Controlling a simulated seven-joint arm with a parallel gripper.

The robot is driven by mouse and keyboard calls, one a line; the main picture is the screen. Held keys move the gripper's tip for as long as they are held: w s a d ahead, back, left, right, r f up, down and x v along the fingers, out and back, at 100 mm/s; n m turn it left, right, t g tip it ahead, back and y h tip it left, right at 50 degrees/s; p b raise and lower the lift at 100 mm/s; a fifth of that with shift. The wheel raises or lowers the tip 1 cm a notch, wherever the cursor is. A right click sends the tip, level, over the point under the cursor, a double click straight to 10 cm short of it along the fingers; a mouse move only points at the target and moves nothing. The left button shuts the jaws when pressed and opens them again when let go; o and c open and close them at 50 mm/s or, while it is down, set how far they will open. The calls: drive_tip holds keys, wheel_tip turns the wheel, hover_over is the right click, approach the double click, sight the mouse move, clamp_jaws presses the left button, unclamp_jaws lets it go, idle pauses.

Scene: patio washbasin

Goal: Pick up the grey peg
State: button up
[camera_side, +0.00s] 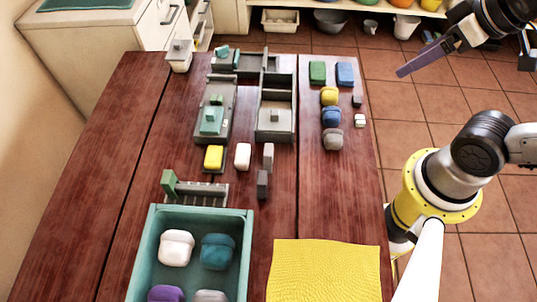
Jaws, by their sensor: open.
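Two small upright grey pegs stand close together near the middle of the wooden table. The lighter grey peg (268,156) is just right of a white block, and the darker grey peg (263,184) is a little nearer the camera. I cannot tell which is the grey peg of the task. My gripper (403,72) is at the upper right, beyond the table's right edge, well away from both pegs. It is open and holds nothing that I can see; its fingers overlap in this view.
A teal crate (148,260) with several rounded blocks and a yellow cloth (325,272) are in front. Grey trays (287,136) with fittings stand behind the pegs. Yellow (214,157) and white (243,156) blocks are left of them. Several coloured blocks (331,117) stand right.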

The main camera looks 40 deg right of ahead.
drive_tip(key=w+r, duration=0.2)
drive_tip(key=w, duration=0.2)
drive_tip(key=n+g, duration=0.6)
drive_tip(key=n, duration=0.2)
hover_over(269, 150)
wheel_tip(269, 150, down, 17)
wheel_tip(269, 150, down, 8)
drive_tip(key=shift+d+r, duration=0.1)
drive_tip(key=shift+d, duration=0.05)
drive_tip(key=shift+w+f, duration=0.1)
drive_tip(key=shift+f, duration=2.8)
